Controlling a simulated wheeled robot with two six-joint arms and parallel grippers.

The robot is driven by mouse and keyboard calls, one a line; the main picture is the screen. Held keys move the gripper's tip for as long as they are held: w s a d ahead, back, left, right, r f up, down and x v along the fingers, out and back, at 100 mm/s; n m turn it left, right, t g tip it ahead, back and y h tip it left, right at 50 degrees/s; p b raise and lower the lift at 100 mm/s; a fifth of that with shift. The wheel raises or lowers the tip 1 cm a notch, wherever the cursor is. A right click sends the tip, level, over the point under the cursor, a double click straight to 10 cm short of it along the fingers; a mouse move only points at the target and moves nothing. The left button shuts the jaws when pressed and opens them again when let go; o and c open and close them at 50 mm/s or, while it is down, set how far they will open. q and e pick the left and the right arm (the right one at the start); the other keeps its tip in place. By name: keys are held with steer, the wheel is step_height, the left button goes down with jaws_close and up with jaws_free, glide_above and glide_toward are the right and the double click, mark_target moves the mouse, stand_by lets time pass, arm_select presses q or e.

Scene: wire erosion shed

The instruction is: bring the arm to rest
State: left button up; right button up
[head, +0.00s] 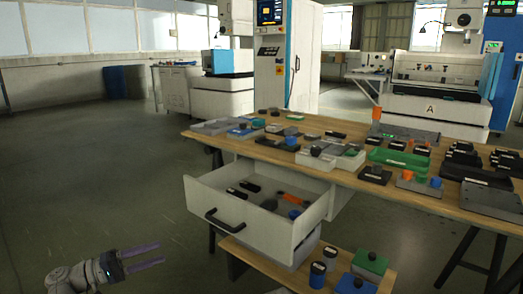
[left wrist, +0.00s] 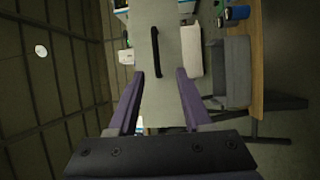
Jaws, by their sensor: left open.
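My left gripper (head: 147,256) is at the lower left of the head view, over the bare floor. Its two purple fingers are apart with nothing between them. The left wrist view shows the same open fingers (left wrist: 157,103), and beyond them the pale drawer front with its black handle (left wrist: 156,52). In the head view the gripper is left of and below the open drawer (head: 225,222), apart from it. My right gripper is in neither view.
The drawer stands pulled out under the wooden workbench (head: 350,188), with several small tools inside. The bench top is crowded with trays and blocks. A low wooden shelf (head: 262,262) with jars and boxes stands below. The floor (head: 100,180) on the left is clear.

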arm_select(q)
steer(key=s+d+f+m+g+y+p, duration=0.1)
steer(key=s+d+f+g+y+p, duration=0.2)
steer(key=d, duration=0.5)
steer(key=d+f+m+g+y+p, duration=0.2)
steer(key=d+f+g, duration=0.2)
steer(key=d, duration=0.5)
steer(key=s+d+f+m+g+y+p, duration=0.35)
steer(key=s+d+f+y+p, duration=0.2)
steer(key=s+y, duration=0.35)
step_height(320, 180, up, 40)
steer(key=s+m+t+y+p, duration=0.1)
steer(key=y+p, duration=0.3)
steer(key=p, duration=3.6)
steer(key=shift+s+d+m+t, duration=0.15)
steer(key=shift+s+m+t, duration=0.15)
steer(key=shift+m, duration=0.25)
steer(key=shift+f, duration=0.1)
steer(key=shift+w, duration=0.1)
